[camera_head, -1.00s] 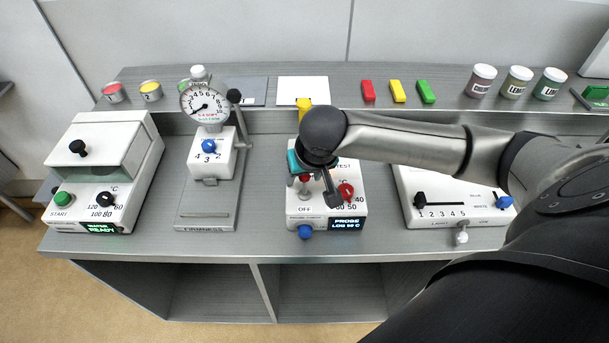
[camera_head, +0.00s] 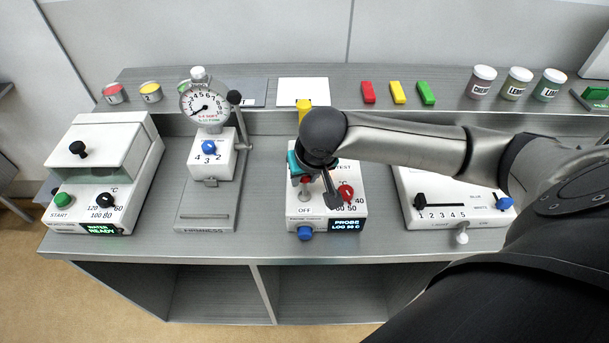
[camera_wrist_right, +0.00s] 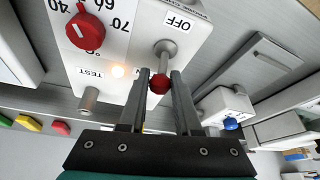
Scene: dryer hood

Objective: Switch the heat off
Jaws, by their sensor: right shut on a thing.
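A white box (camera_head: 296,221) with OFF and TEST labels, a red dial (camera_head: 346,192) and a small display (camera_head: 345,224) stands in the middle of the bench. Its metal lever (camera_wrist_right: 165,56) has a red tip (camera_wrist_right: 160,84) and rises beside the OFF label (camera_wrist_right: 179,22). In the right wrist view my right gripper (camera_wrist_right: 160,80) has its fingers on either side of the red tip and is shut on it. A lamp (camera_wrist_right: 118,71) near the TEST label glows. In the head view my right arm hides part of the box. My left gripper is not in view.
A blue knob (camera_head: 305,233) sits at the box's front. A dial gauge stand (camera_head: 208,150) is to the left, and a slider box (camera_head: 440,207) is to the right. Colored blocks (camera_head: 397,92) and jars (camera_head: 518,82) stand on the rear shelf. Bare bench lies between the devices.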

